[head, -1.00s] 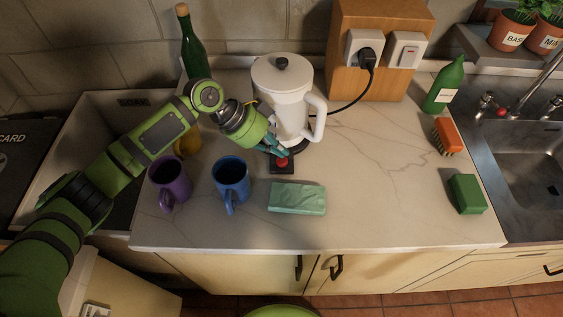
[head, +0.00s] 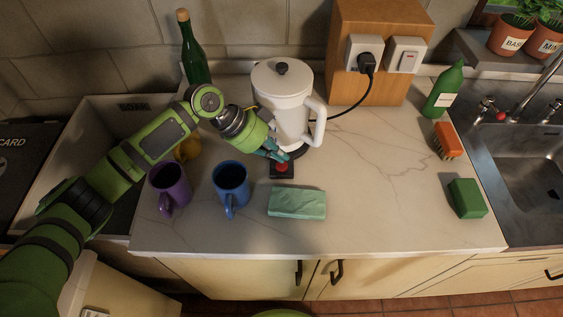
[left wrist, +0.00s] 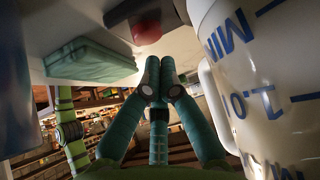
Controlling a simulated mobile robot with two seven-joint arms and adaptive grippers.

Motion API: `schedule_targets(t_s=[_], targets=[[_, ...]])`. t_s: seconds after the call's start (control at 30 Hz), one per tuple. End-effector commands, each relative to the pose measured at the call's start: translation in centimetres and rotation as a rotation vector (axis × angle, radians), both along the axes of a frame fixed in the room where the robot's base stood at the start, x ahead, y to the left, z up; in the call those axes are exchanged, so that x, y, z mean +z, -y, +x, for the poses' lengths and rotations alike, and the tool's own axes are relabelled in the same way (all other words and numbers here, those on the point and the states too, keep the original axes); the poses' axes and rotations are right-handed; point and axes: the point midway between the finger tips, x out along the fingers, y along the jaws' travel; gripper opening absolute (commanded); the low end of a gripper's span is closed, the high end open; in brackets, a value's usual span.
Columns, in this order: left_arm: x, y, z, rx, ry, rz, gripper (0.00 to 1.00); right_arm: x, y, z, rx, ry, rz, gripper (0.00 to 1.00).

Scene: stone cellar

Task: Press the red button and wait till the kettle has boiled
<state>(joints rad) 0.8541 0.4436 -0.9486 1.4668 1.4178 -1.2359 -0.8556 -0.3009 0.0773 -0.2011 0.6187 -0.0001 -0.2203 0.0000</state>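The red button (head: 281,168) sits on a small black base in front of the kettle. The white kettle (head: 292,110), lid on, stands upright on a dark base. No steam shows. My left gripper (head: 283,157) is just behind the button, beside the kettle, fingers pointing down. In the left wrist view its fingers (left wrist: 160,72) are closed together with nothing between them. There the button (left wrist: 147,32) is beyond the fingertips and the kettle (left wrist: 255,85), with blue scale marks, is at the right. I cannot tell whether the fingers touch the button. My right gripper is not in view.
A purple mug (head: 169,188), a blue mug (head: 230,186) and a yellow one partly behind my arm stand left. A green packet (head: 297,202) lies in front. A cord runs to the plug (head: 366,60). The counter's right middle is clear; a sink (head: 530,165) lies beyond.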

Motion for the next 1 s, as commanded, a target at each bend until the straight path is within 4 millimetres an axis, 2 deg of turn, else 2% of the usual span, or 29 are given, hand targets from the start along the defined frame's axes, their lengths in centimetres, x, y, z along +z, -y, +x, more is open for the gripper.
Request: schedule_targets(t_s=[0.4, 1.0], targets=[[0.0, 0.0, 0.0, 0.0, 0.0, 0.0, 0.0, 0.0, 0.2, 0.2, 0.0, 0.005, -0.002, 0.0], [-1.2, 0.0, 0.0, 0.001, -0.001, 0.0, 0.0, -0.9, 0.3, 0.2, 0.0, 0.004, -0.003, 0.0]])
